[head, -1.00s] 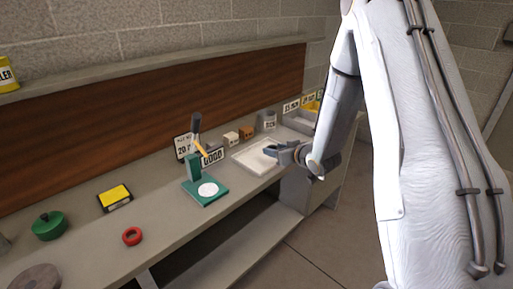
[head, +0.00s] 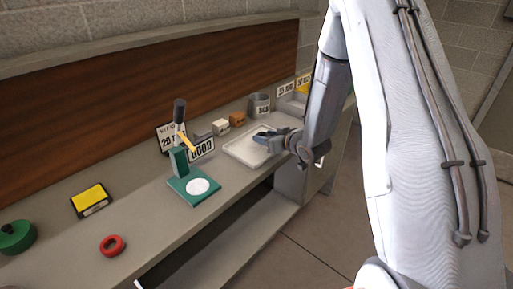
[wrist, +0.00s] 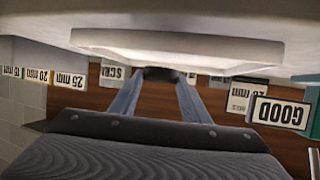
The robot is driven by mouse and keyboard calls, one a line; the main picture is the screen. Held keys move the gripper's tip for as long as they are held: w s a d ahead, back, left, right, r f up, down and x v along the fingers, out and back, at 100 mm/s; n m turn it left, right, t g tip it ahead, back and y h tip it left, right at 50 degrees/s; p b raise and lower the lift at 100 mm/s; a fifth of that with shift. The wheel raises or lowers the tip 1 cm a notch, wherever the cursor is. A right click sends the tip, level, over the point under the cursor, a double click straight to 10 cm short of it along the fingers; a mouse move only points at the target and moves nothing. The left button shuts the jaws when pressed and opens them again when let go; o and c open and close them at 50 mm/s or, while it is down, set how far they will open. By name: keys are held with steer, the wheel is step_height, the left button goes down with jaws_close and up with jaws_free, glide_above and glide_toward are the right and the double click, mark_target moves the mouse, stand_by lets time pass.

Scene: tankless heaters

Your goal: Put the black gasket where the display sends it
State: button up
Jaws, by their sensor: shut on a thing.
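My gripper (head: 264,136) is low over the right part of the white tray (head: 236,150) on the bench. In the wrist view, which is upside down, its two fingers (wrist: 158,84) are shut on the black gasket (wrist: 160,74), a small dark piece at their tips. The gasket cannot be made out in the head view. The green gauge (head: 179,160) stands left of the tray with an empty white round plate (head: 197,186). Its display (head: 201,149) appears to read GOOD; it also shows in the wrist view (wrist: 280,112).
A grey cup (head: 259,104) marked SCRAP stands behind the tray. Bins (head: 293,103) with millimetre signs (head: 286,90) stand at the far right, partly behind my arm. A red ring (head: 112,246), yellow-topped box (head: 91,199) and green round object (head: 16,237) lie left.

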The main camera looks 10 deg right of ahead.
steer(key=shift+f, duration=0.55)
steer(key=o, duration=1.2)
steer(key=shift+s+d, duration=0.1)
steer(key=b+v, duration=0.2)
steer(key=v, duration=0.5)
steer(key=shift+s+d+r, duration=0.1)
steer(key=shift+s+r, duration=0.05)
steer(key=shift+s, duration=0.15)
